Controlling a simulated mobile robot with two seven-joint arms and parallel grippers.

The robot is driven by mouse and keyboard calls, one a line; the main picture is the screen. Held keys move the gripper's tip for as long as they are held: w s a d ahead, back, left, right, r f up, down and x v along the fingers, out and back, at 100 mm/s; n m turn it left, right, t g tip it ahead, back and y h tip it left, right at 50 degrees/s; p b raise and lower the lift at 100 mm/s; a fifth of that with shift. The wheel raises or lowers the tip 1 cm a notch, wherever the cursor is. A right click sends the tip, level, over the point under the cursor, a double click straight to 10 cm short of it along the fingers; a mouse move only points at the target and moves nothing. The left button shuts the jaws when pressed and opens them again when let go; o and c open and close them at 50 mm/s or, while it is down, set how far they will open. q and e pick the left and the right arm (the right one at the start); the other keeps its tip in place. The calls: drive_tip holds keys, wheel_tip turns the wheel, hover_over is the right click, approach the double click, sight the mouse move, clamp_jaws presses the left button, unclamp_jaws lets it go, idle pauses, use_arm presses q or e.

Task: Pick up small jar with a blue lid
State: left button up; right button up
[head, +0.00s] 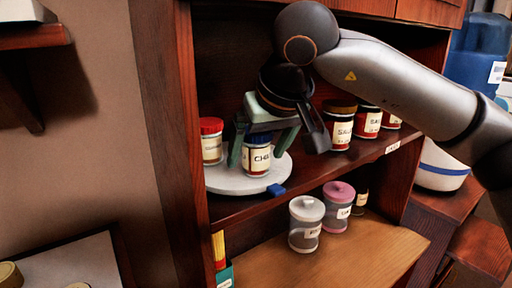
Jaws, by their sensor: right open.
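A small jar (256,160) with a label reading roughly "CHI" stands upright on a round white turntable (225,180) on the cabinet shelf. Its lid is mostly hidden under my gripper, but a dark bluish edge shows. My right gripper (257,157) reaches down from above with its green fingers open, one on each side of the jar. I cannot tell whether a finger touches it. My left gripper is not in view.
A red-lidded jar (211,142) stands just left on the turntable. Several dark-lidded jars (339,126) stand to the right. White-lidded (305,224) and pink-lidded (337,207) canisters stand below. The cabinet's side panel is at left.

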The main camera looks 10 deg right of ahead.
drive_tip(key=shift+r, duration=0.1)
clamp_jaws()
idle(0.7)
